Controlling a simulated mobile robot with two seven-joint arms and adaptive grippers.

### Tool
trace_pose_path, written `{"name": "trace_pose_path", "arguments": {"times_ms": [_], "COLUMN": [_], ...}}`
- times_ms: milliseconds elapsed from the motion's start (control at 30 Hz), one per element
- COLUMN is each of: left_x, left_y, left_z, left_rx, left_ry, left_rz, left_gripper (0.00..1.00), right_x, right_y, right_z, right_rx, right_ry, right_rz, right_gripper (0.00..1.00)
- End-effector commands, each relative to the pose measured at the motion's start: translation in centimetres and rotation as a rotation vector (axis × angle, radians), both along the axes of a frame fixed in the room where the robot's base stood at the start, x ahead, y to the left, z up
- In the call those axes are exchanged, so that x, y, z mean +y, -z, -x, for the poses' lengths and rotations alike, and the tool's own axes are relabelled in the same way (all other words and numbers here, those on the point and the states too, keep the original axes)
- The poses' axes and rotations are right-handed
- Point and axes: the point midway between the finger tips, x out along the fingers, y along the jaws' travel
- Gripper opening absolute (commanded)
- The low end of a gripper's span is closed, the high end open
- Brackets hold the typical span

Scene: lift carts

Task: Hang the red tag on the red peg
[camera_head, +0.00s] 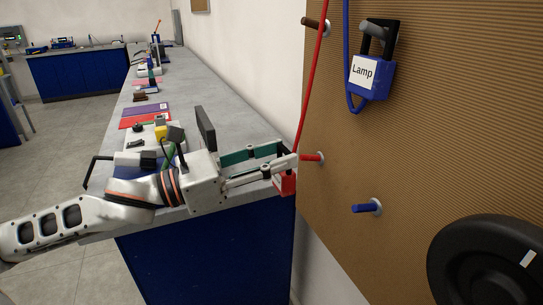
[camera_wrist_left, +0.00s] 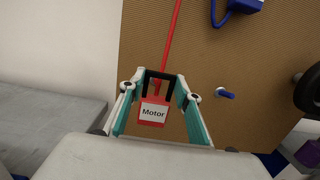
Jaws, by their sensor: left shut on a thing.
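The red tag (camera_head: 286,184) is a padlock shape with a white "Motor" label, clear in the left wrist view (camera_wrist_left: 153,113), and a black shackle. My left gripper (camera_head: 284,164) is shut on it, its teal-lined fingers on either side, beside the board's left edge. A red cord (camera_head: 312,85) runs from the tag up out of view. The red peg (camera_head: 311,157) sticks out of the board just right of the fingertips. I cannot tell whether the shackle touches it. My right gripper is not in view.
The brown board (camera_head: 400,175) carries a blue peg (camera_head: 366,208), a brown peg (camera_head: 315,23) and a blue "Lamp" padlock (camera_head: 370,75) on a blue cord. A black round object (camera_head: 490,262) is at lower right. A grey-topped bench (camera_head: 225,120) with several devices stands left.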

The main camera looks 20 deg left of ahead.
Motion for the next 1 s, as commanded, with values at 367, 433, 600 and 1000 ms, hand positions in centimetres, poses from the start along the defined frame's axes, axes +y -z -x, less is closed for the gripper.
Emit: {"name": "trace_pose_path", "arguments": {"times_ms": [367, 433, 600, 1000], "left_x": [-0.01, -0.04, -0.22, -0.34], "left_y": [-0.02, -0.07, -0.19, -0.02], "left_z": [0.00, -0.03, -0.18, -0.36], "left_rx": [0.000, -0.001, -0.001, 0.001], "left_ry": [0.000, 0.000, 0.001, 0.001], "left_rz": [0.000, 0.001, 0.001, 0.001], "left_gripper": [0.11, 0.11, 0.11, 0.11], "right_x": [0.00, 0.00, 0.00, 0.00], "right_y": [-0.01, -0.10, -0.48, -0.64], "right_z": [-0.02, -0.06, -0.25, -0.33], "right_rx": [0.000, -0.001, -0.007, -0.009], "right_ry": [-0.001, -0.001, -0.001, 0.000], "right_rz": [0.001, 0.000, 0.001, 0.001], "right_gripper": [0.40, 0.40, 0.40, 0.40]}}
